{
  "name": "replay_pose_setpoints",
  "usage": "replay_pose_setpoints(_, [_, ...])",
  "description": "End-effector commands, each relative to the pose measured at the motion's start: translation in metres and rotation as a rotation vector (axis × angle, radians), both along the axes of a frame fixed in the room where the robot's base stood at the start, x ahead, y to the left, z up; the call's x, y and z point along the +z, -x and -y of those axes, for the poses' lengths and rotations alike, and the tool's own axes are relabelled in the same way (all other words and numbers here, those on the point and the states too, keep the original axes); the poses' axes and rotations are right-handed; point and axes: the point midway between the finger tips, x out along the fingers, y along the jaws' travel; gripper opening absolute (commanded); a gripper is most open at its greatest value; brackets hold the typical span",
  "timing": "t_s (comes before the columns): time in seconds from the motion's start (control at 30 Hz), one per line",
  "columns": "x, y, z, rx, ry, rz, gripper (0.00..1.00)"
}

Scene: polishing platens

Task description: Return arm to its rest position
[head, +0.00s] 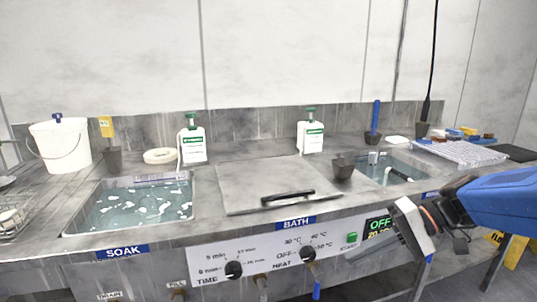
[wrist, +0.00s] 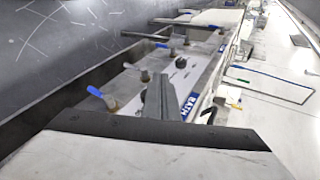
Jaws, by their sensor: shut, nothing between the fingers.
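My arm is blue and reaches in from the right edge of the head view, in front of the counter. Its white and grey wrist end hangs low, in front of the control panel (head: 270,255), partly covering the panel's right end near the green OFF display (head: 379,228). My gripper (wrist: 158,88) shows in the wrist view as a narrow grey pair of fingers, shut and empty. Behind them the panel's front, knobs and blue BATH label (wrist: 188,107) are seen at an angle. In the head view the fingertips are hard to make out.
The steel counter holds a soak basin (head: 130,205), a closed bath lid (head: 250,185) with a black handle, and a smaller basin (head: 405,170) at right. A white bucket (head: 60,145), green-topped bottles (head: 192,143) and a white rack (head: 460,153) stand on it. Knobs and blue-handled valves project from the front.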

Motion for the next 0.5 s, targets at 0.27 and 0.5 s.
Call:
replay_pose_setpoints(0.27, [-0.05,0.061,0.008,0.005,0.406,0.007,0.0])
replay_pose_setpoints(0.5, [-0.074,0.089,0.041,-0.043,0.719,0.129,0.0])
